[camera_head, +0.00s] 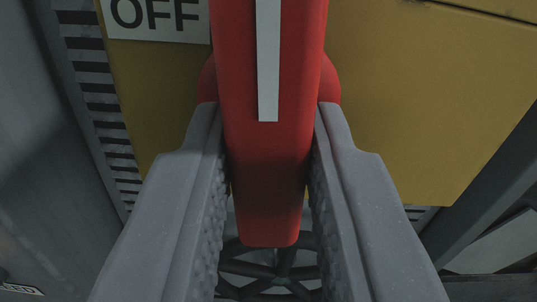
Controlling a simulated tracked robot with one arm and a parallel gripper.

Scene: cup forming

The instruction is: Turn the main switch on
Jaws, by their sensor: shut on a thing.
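The main switch is a red handle (268,150) with a white stripe on its upper part. It points straight down in the picture, in front of a yellow panel (430,110). A round red base shows partly behind the handle. A white label (157,18) reading "OFF" sits at the upper left of the handle. My gripper (268,185) has one grey finger on each side of the handle and is shut on it. The handle's lower tip extends down between the fingers. The top of the handle is cut off by the frame.
A slotted grey strip (100,110) runs along the panel's left edge, beside a grey surface (35,150). A dark grey beam (490,170) stands at the right. A dark spoked shape (270,272) shows below the handle, partly hidden.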

